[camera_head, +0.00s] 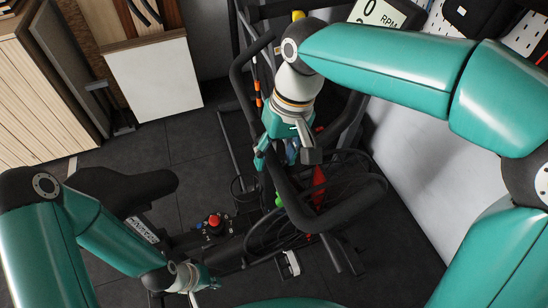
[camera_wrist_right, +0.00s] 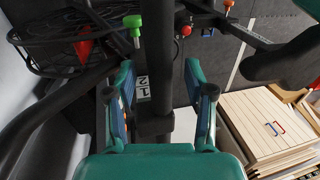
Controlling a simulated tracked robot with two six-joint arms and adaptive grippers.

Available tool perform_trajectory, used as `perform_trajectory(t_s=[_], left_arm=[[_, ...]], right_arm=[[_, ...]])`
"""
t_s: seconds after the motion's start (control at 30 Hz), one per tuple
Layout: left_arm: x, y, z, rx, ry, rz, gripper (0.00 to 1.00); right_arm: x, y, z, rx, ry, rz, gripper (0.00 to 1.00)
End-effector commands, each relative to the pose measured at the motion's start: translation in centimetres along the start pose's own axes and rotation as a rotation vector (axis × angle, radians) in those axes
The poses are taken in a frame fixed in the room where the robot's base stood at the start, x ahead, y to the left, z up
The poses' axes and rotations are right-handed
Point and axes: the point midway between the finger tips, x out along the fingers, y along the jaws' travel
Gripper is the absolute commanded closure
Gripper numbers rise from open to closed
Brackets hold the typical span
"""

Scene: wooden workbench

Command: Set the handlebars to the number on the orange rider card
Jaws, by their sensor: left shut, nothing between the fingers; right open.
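The black handlebars (camera_head: 300,205) of an exercise bike are in the middle of the head view. My right gripper (camera_wrist_right: 160,78) is open, with a finger on either side of the post. A green knob (camera_wrist_right: 133,28) stands ahead of the fingers; it also shows in the head view (camera_head: 279,200). My left gripper (camera_head: 208,284) is shut and empty, low over the bike frame. I cannot make out an orange rider card or its number.
The black seat (camera_head: 125,187) is at the left, near my left arm. A red knob (camera_head: 214,220) sits on the bike frame. An RPM display (camera_head: 383,14) is at the top. A white panel (camera_head: 155,80) and wooden cabinet (camera_head: 40,95) stand at the far left.

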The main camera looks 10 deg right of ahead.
Motion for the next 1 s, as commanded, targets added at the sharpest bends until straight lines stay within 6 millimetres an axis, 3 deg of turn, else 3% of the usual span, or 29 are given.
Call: perform_trajectory(t_s=[0.43, 0.73, 1.0], left_arm=[[0.06, -0.02, 0.00, 0.000, 0.000, 0.000, 1.00], [0.06, -0.02, 0.00, 0.000, 0.000, 0.000, 1.00], [0.03, -0.01, 0.00, 0.000, 0.000, 0.000, 1.00]], right_arm=[[0.98, 0.04, 0.00, 0.001, 0.001, 0.000, 0.48], [0.94, 0.06, 0.01, 0.001, 0.001, 0.000, 0.98], [0.89, 0.08, 0.01, 0.002, 0.001, 0.000, 1.00]])
